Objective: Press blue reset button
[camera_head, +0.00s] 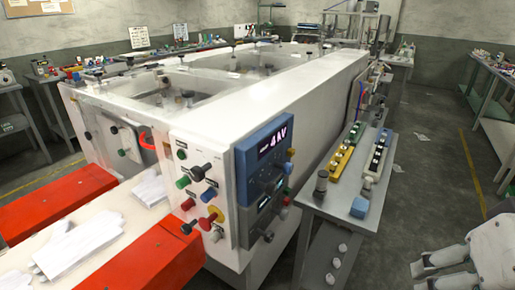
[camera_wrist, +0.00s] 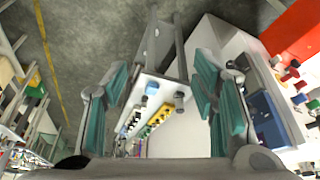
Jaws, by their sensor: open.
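The white machine's control panel (camera_head: 200,190) faces forward in the head view and carries several coloured knobs and buttons, among them green, red, black and yellow ones. A blue display unit (camera_head: 250,155) with lit characters is fixed at its right. My gripper (camera_head: 424,275) is at the lower right, well apart from the panel. In the wrist view my gripper (camera_wrist: 164,78) is open and empty; the blue unit (camera_wrist: 268,122) lies to its right.
A grey side table (camera_head: 340,205) with yellow, green and blue blocks stands between my gripper and the panel. Red machine parts (camera_head: 130,260) and white gloves (camera_head: 80,243) are at the left. Floor (camera_head: 425,180) is clear right of the side table.

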